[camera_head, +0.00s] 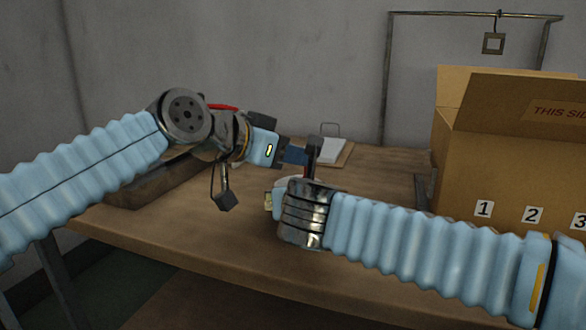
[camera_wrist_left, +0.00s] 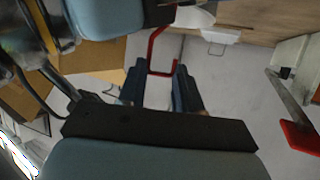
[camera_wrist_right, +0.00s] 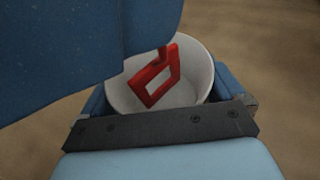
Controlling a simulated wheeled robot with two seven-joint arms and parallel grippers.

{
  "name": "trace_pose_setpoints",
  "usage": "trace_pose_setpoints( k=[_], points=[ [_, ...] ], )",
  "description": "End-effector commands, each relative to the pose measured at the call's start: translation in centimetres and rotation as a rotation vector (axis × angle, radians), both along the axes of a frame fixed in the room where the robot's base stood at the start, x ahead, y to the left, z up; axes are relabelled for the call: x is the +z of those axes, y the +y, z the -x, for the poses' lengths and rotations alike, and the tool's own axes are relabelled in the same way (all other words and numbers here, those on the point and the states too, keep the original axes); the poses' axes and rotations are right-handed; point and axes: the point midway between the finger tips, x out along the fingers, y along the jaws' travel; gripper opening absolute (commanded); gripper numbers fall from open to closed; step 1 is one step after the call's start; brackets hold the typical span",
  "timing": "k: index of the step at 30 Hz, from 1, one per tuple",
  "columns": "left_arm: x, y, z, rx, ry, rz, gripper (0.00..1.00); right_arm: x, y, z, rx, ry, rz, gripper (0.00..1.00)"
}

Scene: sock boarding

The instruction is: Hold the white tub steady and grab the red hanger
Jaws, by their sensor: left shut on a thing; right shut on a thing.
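The red hanger (camera_wrist_left: 158,52) is a bent red frame between the fingers of my left gripper (camera_wrist_left: 158,92), which is shut on it. In the right wrist view the hanger (camera_wrist_right: 153,76) hangs over the mouth of the white tub (camera_wrist_right: 190,88), tilted. The tub sits between the fingers of my right gripper (camera_wrist_right: 168,108), which is shut on it. In the head view my left gripper (camera_head: 296,153) is just above and behind the right hand, which mostly hides the tub. Part of the tub also shows in the left wrist view (camera_wrist_left: 196,16).
A large open cardboard box (camera_head: 475,175) with number labels stands at the right. Behind the hands, a wooden board with a white block (camera_head: 334,150) lies on the table (camera_head: 180,225). A metal rail (camera_head: 450,14) with a hanging square (camera_head: 494,42) rises behind.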

Motion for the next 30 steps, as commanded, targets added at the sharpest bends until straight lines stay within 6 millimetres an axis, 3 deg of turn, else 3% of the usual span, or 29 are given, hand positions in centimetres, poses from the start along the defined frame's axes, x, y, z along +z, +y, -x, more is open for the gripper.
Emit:
trace_pose_setpoints(
  k=[6, 12, 25, 26, 30],
  points=[
    [4.7, 0.0, 0.0, 0.0, -0.003, 0.002, 0.0, 0.0, 0.0, 0.0, 0.0, 0.0, 0.0, 0.66],
    [7.7, 0.0, 0.0, 0.0, -0.001, 0.003, 0.0, 0.0, 0.0, 0.0, 0.0, 0.0, 0.0, 0.66],
    [8.9, 0.0, 0.0, 0.0, 0.0, 0.001, 0.0, 0.0, 0.0, 0.0, 0.0, 0.0, 0.0, 0.66],
    [8.9, 0.0, 0.0, 0.0, 0.0, 0.001, 0.0, 0.0, 0.0, 0.0, 0.0, 0.0, 0.0, 0.98],
    [8.9, 0.0, 0.0, 0.001, 0.001, 0.002, 0.0, 0.0, 0.0, 0.0, 0.0, 0.0, 0.0, 1.0]
  ],
)
